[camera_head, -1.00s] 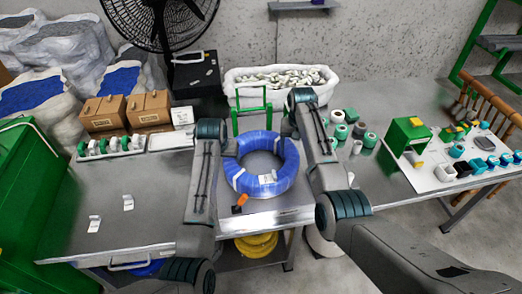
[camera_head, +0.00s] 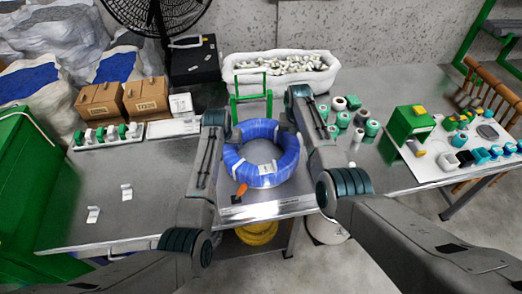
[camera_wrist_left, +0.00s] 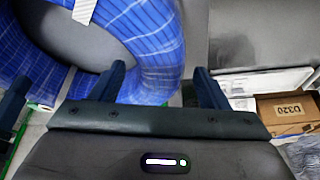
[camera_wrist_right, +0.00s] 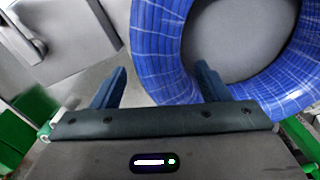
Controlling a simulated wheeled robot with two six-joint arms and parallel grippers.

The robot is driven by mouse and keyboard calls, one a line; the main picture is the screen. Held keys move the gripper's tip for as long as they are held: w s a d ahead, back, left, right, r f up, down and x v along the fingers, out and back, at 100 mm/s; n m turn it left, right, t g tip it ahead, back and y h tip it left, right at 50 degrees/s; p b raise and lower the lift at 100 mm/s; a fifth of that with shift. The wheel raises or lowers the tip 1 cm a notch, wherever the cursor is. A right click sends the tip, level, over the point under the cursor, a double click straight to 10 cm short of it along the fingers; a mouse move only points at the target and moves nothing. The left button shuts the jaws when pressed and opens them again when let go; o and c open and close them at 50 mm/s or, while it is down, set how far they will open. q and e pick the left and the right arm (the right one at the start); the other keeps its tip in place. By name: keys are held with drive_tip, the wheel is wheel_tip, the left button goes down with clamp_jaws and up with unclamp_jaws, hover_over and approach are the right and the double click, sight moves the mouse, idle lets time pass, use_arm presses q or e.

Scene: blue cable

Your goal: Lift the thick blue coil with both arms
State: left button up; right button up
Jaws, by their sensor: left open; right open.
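The thick blue coil (camera_head: 283,172) lies flat on the metal table, with a white label on its near side. My left gripper (camera_wrist_left: 160,88) is open at the coil's left side, and the coil (camera_wrist_left: 150,50) shows between its fingers. My right gripper (camera_wrist_right: 158,86) is open at the coil's right side. In the right wrist view one finger is outside the coil (camera_wrist_right: 158,45) and the other overlaps it. In the head view the fingers are hidden by my wrists. I cannot tell whether any finger touches the coil.
A green frame (camera_head: 233,108) stands behind the coil and an orange-tipped item (camera_head: 241,189) lies at its near left. A white bin (camera_head: 240,74) stands behind. Green and white spools (camera_head: 372,128) stand to the right. The table (camera_head: 150,215) is mostly bare at the front left.

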sight(293, 142)
use_arm(q)
drive_tip(key=shift+x, duration=2.25)
use_arm(e)
drive_tip(key=shift+f, duration=2.3)
use_arm(q)
clamp_jaws()
use_arm(e)
clamp_jaws()
use_arm(q)
drive_tip(key=shift+w+r, duration=0.15)
drive_tip(key=shift+r, duration=0.05)
use_arm(e)
drive_tip(key=shift+w+r, duration=0.15)
drive_tip(key=shift+r, duration=0.05)
